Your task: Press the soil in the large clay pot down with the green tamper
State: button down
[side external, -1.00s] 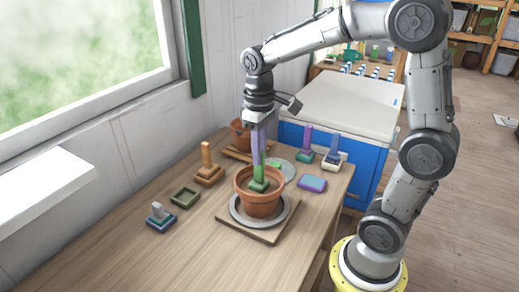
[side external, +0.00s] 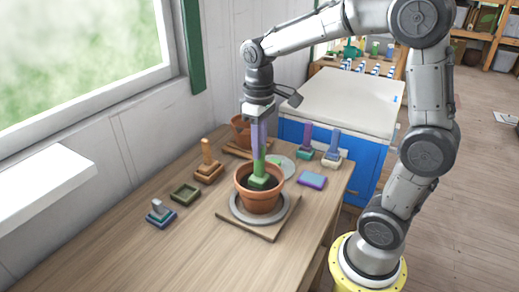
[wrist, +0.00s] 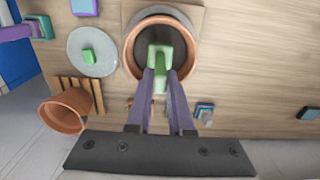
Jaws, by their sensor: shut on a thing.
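The large clay pot (side external: 260,203) stands upright on a round grey plate on a wooden board, and its rim also shows in the wrist view (wrist: 130,50). Dark soil (side external: 271,182) lies inside it. The green tamper (side external: 259,166) is upright over the pot, its flat foot inside the rim near the soil; I cannot tell whether it touches. My gripper (wrist: 160,82), with long purple fingers, is shut on the tamper's handle (wrist: 160,56) from above. The tamper's foot hides part of the soil.
A second clay pot (side external: 241,131) is behind, near a wooden rack. A pale round lid (wrist: 92,52) with a green knob lies beside the large pot. Several small handled blocks stand around, including an orange-brown one (side external: 207,170). The table's front left is clear.

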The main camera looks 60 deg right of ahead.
jog(key=shift+r, duration=4)
jog(key=shift+f, duration=2)
jog(key=shift+f, duration=3)
jog(key=shift+r, duration=0.15)
jog(key=shift+r, duration=4.85)
